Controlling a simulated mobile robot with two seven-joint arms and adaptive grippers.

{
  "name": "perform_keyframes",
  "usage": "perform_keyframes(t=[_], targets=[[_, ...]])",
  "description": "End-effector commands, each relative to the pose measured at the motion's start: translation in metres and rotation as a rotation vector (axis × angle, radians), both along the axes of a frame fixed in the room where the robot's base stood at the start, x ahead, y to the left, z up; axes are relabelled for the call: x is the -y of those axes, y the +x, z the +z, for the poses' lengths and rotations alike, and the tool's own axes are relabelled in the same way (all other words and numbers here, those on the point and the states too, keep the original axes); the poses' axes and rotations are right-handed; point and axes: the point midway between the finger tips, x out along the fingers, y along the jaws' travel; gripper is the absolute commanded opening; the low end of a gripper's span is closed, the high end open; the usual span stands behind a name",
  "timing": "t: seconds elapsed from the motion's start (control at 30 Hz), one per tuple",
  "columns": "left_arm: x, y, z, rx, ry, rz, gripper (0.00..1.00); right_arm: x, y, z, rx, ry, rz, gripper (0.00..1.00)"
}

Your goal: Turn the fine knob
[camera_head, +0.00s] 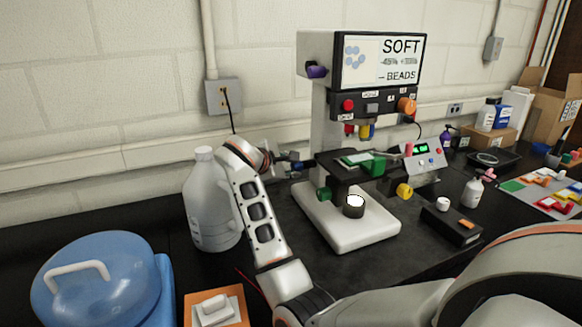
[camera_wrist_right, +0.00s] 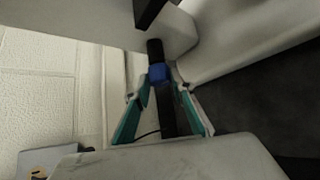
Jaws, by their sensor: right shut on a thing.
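A white microscope-like instrument (camera_head: 350,226) with a dark stage and a lit sign stands mid-bench in the head view. My right gripper (camera_head: 293,162) reaches its left rear side. In the right wrist view the teal fingers (camera_wrist_right: 164,88) are shut on a small blue knob (camera_wrist_right: 158,74), which sits on a dark shaft beside the pale body. I take this to be the fine knob; the head view does not show it clearly. A green knob (camera_head: 323,194) and a yellow knob (camera_head: 403,190) are lower on the instrument. My left gripper is not in view.
A white jug (camera_head: 208,200) stands close to my right forearm. A blue-lidded container (camera_head: 100,285) is at lower left. A control box (camera_head: 424,160), a black box (camera_head: 452,224) and a small bottle (camera_head: 473,192) occupy the right. The wall is close behind.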

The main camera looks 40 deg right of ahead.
Motion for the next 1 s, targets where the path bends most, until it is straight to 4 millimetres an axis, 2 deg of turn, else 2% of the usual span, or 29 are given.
perform_keyframes(t=[0.37, 0.4, 0.47, 0.83, 1.0], targets=[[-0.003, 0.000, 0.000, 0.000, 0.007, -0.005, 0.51, 0.001, -0.001, -0.001, 0.005, -0.002, -0.002, 0.02], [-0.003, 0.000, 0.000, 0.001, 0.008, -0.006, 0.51, 0.001, -0.001, -0.001, 0.005, -0.002, -0.002, 0.26], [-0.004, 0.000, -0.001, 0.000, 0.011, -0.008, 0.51, 0.001, -0.001, -0.001, 0.004, -0.001, -0.002, 0.40], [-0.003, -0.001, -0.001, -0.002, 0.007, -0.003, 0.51, 0.000, 0.000, 0.002, 0.006, -0.002, -0.001, 0.40], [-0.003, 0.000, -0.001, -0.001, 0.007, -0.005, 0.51, 0.000, 0.000, 0.020, 0.007, -0.001, -0.001, 0.40]])
